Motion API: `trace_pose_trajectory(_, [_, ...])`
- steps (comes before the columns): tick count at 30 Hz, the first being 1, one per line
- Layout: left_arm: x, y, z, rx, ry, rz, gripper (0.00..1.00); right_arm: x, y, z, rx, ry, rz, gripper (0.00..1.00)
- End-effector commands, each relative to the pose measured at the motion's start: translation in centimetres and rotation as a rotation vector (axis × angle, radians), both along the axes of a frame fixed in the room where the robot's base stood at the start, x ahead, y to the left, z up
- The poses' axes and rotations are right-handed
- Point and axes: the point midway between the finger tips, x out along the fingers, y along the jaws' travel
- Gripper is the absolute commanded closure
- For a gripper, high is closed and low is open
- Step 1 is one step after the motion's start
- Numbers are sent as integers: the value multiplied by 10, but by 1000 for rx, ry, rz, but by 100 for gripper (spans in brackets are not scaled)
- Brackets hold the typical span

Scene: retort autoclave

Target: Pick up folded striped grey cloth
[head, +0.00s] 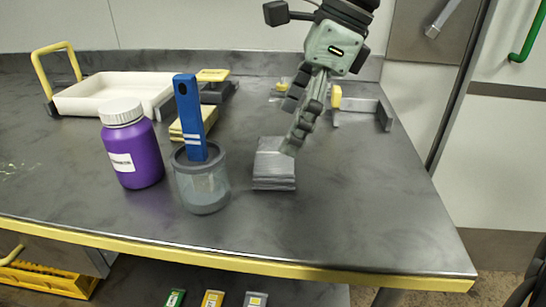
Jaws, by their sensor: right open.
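The folded striped grey cloth (272,172) lies on the grey worktop, right of the grey cup. My right gripper (291,150) comes down from the top and points at the cloth. Its fingertips are at the cloth's upper right part and hide a little of it. The jaws are open, seen nearly edge-on, with nothing held between them. I cannot tell whether the fingertips touch the cloth. My left gripper is not in view.
A grey translucent cup (203,187) with a blue-handled tool (189,115) stands left of the cloth. A purple bottle (133,155), a white tray (110,93) and a yellow block (180,130) are further left. The worktop (370,200) right of the cloth is clear, ending at a yellow edge.

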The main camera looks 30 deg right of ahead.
Motion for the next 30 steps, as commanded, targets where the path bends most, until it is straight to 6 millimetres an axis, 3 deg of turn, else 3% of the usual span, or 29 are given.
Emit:
trace_pose_trajectory(7, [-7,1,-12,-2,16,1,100,6,9,-36,0,4,-1,0])
trace_pose_trajectory(17, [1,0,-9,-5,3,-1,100,9,11,-41,1,-1,-1,0])
trace_pose_trajectory(24, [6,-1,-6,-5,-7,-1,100,8,11,-41,1,-1,-1,30])
trace_pose_trajectory(30, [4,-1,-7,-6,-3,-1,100,9,11,-41,1,-1,-1,30])
